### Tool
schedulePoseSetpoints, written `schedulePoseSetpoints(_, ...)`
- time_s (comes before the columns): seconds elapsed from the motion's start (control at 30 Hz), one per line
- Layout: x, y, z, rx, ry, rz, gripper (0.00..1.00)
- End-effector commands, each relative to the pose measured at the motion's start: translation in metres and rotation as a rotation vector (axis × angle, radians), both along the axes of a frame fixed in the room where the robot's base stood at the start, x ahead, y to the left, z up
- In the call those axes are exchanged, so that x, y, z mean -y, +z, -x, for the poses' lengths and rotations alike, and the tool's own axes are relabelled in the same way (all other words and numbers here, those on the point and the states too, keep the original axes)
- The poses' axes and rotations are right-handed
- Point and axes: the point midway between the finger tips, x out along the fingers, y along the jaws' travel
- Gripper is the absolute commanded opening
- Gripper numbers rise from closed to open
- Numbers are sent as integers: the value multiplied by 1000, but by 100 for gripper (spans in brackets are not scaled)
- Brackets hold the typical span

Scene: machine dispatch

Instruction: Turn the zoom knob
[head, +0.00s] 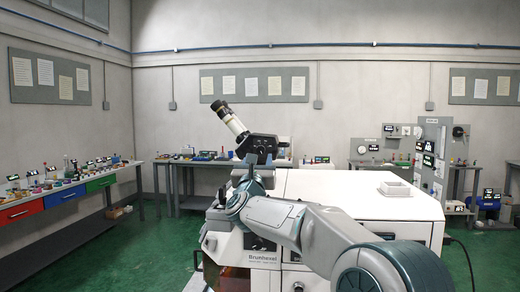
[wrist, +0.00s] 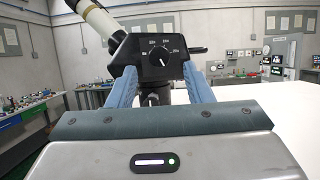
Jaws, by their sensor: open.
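The zoom knob (wrist: 164,60) is a black dial with a white pointer and scale marks around it, on the black microscope head (wrist: 150,50) in the wrist view. The pointer tilts down toward the lower right. My gripper (wrist: 158,70) is open, its two blue fingers apart, one toward each side of the black head, with the knob between them in the picture. I cannot tell whether they touch anything. In the head view the microscope (head: 258,146) stands above my arm, its white eyepiece tube (head: 229,117) leaning up left; the knob is too small to make out there.
A white machine cabinet (head: 350,188) with a small white tray (head: 395,188) on top lies to the right. A workbench (head: 60,192) with coloured drawers and small items runs along the left. Green floor is free between the bench and the machine.

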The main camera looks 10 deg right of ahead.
Motion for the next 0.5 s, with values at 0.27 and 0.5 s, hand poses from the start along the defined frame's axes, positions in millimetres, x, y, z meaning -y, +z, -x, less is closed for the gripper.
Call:
schedulePoseSetpoints(0.27, 8, 16, -31, 0, 2, 0, 46)
schedulePoseSetpoints(0.5, 11, 17, -38, 0, 2, 1, 46)
